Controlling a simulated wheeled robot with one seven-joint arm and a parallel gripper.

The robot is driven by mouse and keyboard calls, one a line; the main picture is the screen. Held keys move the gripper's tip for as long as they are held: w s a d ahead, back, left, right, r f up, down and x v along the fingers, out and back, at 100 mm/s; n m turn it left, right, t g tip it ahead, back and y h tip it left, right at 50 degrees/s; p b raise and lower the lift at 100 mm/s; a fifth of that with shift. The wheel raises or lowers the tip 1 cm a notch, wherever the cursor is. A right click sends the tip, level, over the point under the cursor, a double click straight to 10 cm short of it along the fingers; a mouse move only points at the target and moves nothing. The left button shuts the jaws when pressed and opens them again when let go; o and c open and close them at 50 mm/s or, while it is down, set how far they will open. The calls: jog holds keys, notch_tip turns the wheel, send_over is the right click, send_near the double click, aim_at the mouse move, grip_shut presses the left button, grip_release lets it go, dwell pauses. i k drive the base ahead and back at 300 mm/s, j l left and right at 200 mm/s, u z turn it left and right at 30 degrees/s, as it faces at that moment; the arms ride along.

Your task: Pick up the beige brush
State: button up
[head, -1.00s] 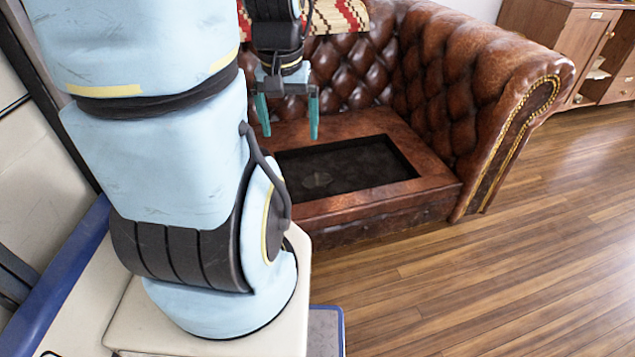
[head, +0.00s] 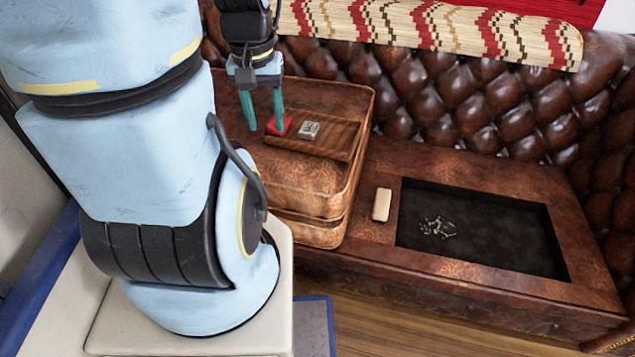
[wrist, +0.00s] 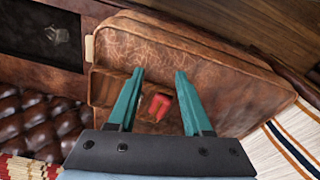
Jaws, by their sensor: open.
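The beige brush (head: 382,204), a small pale oblong block, lies on the brown leather sofa's flat ledge, between the raised cushion and the dark recess. In the wrist view the brush (wrist: 89,48) shows at the cushion's edge, up and left of my fingers. My gripper (head: 265,129) is open and empty, with teal fingers pointing down above the cushion. It is left of the brush in the head view and apart from it. In the wrist view my gripper (wrist: 159,72) shows both fingers spread over the cushion.
The cushion (head: 290,185) stands higher than the ledge. A wooden tray (head: 340,142) on it holds a red object (head: 283,124) and a small grey block (head: 309,130). The dark recess (head: 480,228) holds small pale bits. A patterned throw (head: 430,25) covers the backrest top.

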aim_at(380, 216)
jog(key=l+u, duration=0.3)
jog(key=u, duration=0.15)
jog(key=k+l+u, duration=0.2)
jog(key=u, duration=0.2)
jog(key=k+l+u, duration=0.15)
jog(key=l+u, duration=0.15)
jog(key=u, duration=0.15)
jog(key=k+l, duration=0.2)
